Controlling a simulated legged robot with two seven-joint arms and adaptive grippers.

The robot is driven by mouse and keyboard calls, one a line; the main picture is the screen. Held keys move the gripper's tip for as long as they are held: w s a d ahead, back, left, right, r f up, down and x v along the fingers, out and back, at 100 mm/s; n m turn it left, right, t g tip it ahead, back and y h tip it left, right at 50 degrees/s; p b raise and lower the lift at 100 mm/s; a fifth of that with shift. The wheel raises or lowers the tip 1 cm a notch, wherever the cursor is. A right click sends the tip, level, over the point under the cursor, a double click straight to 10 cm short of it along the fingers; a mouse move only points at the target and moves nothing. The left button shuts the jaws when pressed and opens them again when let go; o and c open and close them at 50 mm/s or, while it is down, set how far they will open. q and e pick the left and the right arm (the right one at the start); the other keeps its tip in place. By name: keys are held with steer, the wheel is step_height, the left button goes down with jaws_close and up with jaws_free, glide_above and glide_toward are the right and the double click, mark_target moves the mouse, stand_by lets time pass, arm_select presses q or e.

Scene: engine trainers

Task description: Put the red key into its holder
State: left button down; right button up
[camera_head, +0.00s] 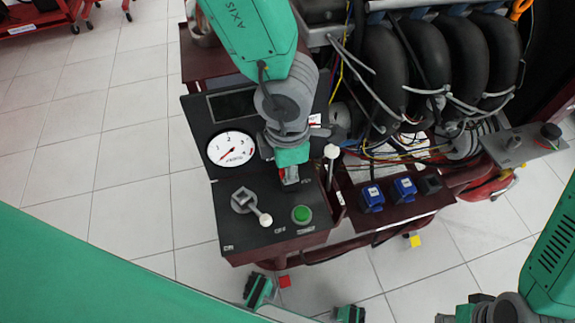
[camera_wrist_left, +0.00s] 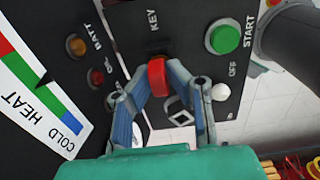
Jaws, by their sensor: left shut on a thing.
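The red key (camera_wrist_left: 157,76) is upright in the left wrist view, between the tips of my left gripper (camera_wrist_left: 159,72). The gripper is shut on it. The key's far end is by the black panel, just below the "KEY" label; the holder's opening is hidden behind it, so I cannot tell whether the key is in it. In the head view my left gripper (camera_head: 289,180) is over the black control panel (camera_head: 262,232), right of the round gauge and above the green button. Only a little red shows there.
Close by are the green START button (camera_head: 302,214), a lever with a white knob (camera_head: 265,218) and another white-knobbed lever (camera_head: 332,152). The round gauge (camera_head: 230,148) is left. Blue connectors (camera_head: 372,197), wires and black engine pipes (camera_head: 385,75) crowd the right. Tiled floor is open at left.

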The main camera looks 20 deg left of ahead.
arm_select(q)
steer(key=shift+f, duration=0.1)
steer(key=c, duration=1.2)
jaws_free()
steer(key=shift+d, duration=0.1)
steer(key=shift+o, duration=0.2)
steer(key=shift+r+p, duration=1.55)
steer(key=shift+p, duration=0.3)
steer(key=shift+r, duration=0.1)
steer(key=shift+r+p, duration=2.45)
steer(key=shift+p, duration=0.3)
steer(key=shift+f, duration=0.1)
